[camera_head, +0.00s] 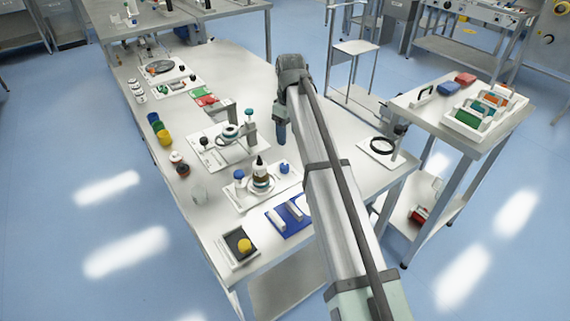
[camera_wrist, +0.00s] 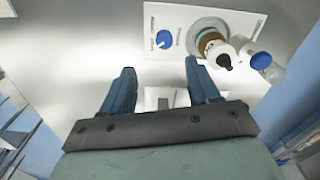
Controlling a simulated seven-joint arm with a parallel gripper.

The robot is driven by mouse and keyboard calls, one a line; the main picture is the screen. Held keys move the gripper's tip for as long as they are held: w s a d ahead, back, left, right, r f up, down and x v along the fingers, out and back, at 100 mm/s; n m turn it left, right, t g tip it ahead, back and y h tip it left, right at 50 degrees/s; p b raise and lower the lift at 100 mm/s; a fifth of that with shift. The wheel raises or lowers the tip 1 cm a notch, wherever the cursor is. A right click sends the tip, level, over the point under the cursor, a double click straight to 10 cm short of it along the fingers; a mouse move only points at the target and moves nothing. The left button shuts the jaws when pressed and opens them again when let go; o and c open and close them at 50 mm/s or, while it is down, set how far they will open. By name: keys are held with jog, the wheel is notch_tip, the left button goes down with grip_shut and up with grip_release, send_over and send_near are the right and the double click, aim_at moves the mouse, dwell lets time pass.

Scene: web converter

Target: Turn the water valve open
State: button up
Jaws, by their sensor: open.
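The likely water valve is a round blue knob with a white mark (camera_wrist: 164,39), on a white labelled panel (camera_wrist: 180,12) at the top of the wrist view. A round holder (camera_wrist: 205,32) and a dark-tipped bottle (camera_wrist: 222,60) are right of it. My gripper (camera_wrist: 160,78) is open, with its blue fingers apart and nothing between them. The knob lies beyond the fingertips, apart from them. In the head view my gripper (camera_head: 281,132) points down over the table, behind a board (camera_head: 246,202) bearing a bottle and blue round tops.
A blue-capped bottle (camera_wrist: 262,61) stands close right of the holder. Another board (camera_head: 210,160) with a post lies left of my gripper. Table left of my arm is crowded.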

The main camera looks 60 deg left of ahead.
aim_at(285, 165)
jog(key=f, duration=0.9)
jog(key=s+f, duration=0.1)
jog(key=f, duration=0.3)
jog(key=shift+a+f, duration=0.15)
jog(key=shift+a, duration=0.25)
jog(key=c, duration=1)
